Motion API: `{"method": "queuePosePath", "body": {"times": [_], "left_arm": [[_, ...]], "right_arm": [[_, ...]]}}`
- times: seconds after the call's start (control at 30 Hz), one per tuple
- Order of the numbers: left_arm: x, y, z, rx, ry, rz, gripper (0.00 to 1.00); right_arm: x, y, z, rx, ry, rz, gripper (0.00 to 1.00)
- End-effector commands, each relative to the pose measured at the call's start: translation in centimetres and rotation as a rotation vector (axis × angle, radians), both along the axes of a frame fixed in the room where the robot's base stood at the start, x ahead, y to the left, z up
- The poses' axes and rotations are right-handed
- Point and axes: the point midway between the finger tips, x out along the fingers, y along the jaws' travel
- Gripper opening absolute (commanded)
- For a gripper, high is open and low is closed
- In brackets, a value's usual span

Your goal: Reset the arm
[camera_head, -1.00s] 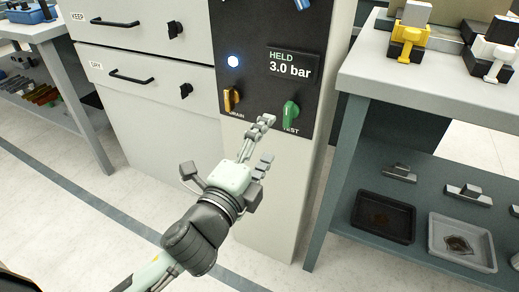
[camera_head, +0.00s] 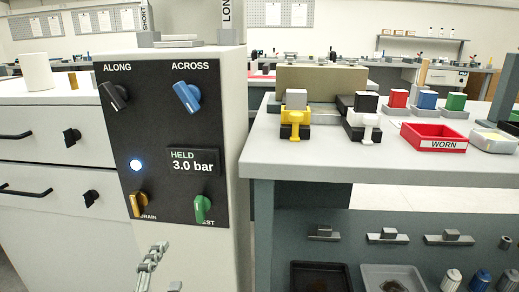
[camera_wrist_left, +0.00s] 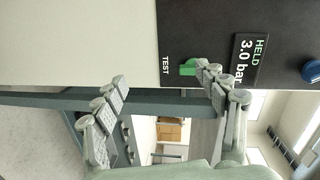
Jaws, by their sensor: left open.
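My left gripper (camera_head: 162,268) shows at the bottom edge of the head view, in front of the cabinet below the black control panel (camera_head: 165,125). In the left wrist view its two fingers (camera_wrist_left: 165,108) are apart with nothing between them. The green TEST knob (camera_head: 202,208) is just above and to the right of the gripper in the head view; it also shows beside a fingertip in the left wrist view (camera_wrist_left: 188,68). I cannot tell whether they touch. The display (camera_head: 194,162) reads HELD 3.0 bar. My right gripper is not in view.
The panel also has a yellow knob (camera_head: 138,204), a blue knob (camera_head: 187,96) and a black knob (camera_head: 114,95). To the right, a grey table (camera_head: 330,160) carries a yellow fixture (camera_head: 295,118), a white fixture (camera_head: 363,122) and a red WORN tray (camera_head: 432,132). Trays sit on its lower shelf.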

Motion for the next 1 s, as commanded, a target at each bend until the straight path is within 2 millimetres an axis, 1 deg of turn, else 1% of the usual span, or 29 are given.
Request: {"method": "queuePosePath", "body": {"times": [0.03, 0.07, 0.1, 0.17, 0.2, 0.27, 0.3, 0.4, 0.43, 0.5, 0.6, 0.7, 0.83, 0.87, 0.9, 1.0], "left_arm": [[0.1, 1.4, -2.8, -0.077, 0.081, 0.061, 0.72], [0.0, 2.3, -4.7, -0.133, 0.134, 0.103, 0.72], [-0.3, 3.5, -7.5, -0.213, 0.208, 0.167, 0.72], [-1.3, 5.0, -11.8, -0.338, 0.323, 0.271, 0.72], [-2.3, 5.9, -14.6, -0.418, 0.398, 0.345, 0.72], [-4.1, 6.8, -18.4, -0.535, 0.505, 0.457, 0.72], [-5.5, 7.3, -20.8, -0.608, 0.572, 0.53, 0.72], [-8.9, 7.6, -25.4, -0.76, 0.713, 0.695, 0.72], [-9.9, 7.5, -26.4, -0.796, 0.748, 0.737, 0.72], [-11.7, 7.3, -28.3, -0.865, 0.814, 0.818, 0.72], [-13.3, 7.0, -29.7, -0.92, 0.869, 0.887, 0.72], [-13.9, 6.9, -30.2, -0.94, 0.887, 0.912, 0.72], [-13.9, 6.9, -30.2, -0.94, 0.888, 0.912, 0.72], [-13.9, 6.9, -30.2, -0.939, 0.886, 0.911, 0.7], [-13.9, 6.8, -30.2, -0.939, 0.886, 0.911, 0.65], [-13.9, 6.9, -30.2, -0.938, 0.886, 0.91, 0.53]], "right_arm": [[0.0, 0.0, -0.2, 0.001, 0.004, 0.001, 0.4], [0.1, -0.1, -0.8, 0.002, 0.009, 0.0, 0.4], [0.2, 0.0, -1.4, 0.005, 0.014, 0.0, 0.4], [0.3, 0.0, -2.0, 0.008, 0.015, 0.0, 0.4], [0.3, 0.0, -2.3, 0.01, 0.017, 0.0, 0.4], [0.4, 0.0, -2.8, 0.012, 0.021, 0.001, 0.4], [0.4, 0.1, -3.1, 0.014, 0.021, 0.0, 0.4], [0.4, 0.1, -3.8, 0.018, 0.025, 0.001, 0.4], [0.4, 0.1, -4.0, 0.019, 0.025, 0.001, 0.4], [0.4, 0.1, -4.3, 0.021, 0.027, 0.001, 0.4], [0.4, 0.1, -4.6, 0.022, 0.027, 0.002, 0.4], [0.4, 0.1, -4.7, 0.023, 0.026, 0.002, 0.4], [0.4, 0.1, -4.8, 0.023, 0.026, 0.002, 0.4], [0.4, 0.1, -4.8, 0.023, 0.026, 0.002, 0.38], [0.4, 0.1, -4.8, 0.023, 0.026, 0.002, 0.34], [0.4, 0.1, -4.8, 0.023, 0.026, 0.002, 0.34]]}}
